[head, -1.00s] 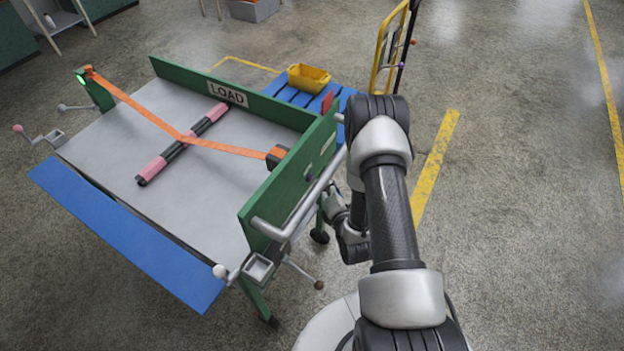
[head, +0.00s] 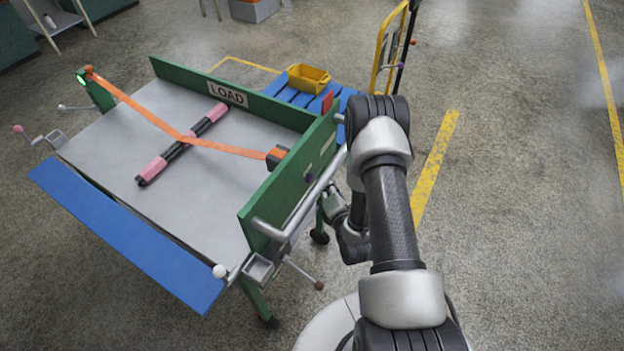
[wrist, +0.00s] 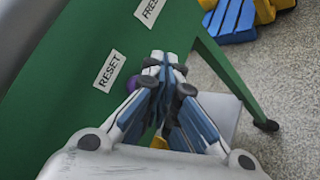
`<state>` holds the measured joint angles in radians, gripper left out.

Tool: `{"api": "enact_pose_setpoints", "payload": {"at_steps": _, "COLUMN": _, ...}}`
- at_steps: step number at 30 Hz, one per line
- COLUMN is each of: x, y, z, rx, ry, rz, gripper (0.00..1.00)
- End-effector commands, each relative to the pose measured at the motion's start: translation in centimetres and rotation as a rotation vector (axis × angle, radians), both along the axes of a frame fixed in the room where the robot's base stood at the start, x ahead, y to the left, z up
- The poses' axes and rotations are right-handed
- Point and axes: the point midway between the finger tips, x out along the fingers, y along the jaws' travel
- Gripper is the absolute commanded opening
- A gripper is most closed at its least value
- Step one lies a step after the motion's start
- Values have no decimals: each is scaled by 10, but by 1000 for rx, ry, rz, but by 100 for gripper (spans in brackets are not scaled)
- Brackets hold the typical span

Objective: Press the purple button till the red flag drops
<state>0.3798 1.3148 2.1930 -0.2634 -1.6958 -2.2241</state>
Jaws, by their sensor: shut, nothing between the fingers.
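The purple button (wrist: 132,84) sits on the green side panel of the cart, beside the RESET label (wrist: 109,71). In the wrist view it is partly hidden behind my fingers; in the head view it shows as a small purple spot (head: 309,177) on the panel's outer face. My gripper (wrist: 164,60) is shut and empty, its fingertips in front of the panel just right of the button. I cannot tell whether they touch it. A red flag (head: 327,102) stands up at the far end of the panel.
A grey rail (head: 300,208) runs along the panel's outer side. The cart top (head: 110,150) carries a pink and black rod (head: 181,145) under an orange strap (head: 150,117). A FREE label (wrist: 150,10) is farther along the panel. Open floor lies to the right.

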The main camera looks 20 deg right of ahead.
Motion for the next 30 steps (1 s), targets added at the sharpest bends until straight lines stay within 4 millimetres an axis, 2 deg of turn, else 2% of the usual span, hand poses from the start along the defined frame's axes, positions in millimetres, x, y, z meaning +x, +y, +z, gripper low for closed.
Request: {"api": "enact_pose_setpoints", "payload": {"at_steps": 30, "x": 8, "y": 6, "z": 0, "rx": 0, "ry": 0, "rz": 0, "gripper": 0}}
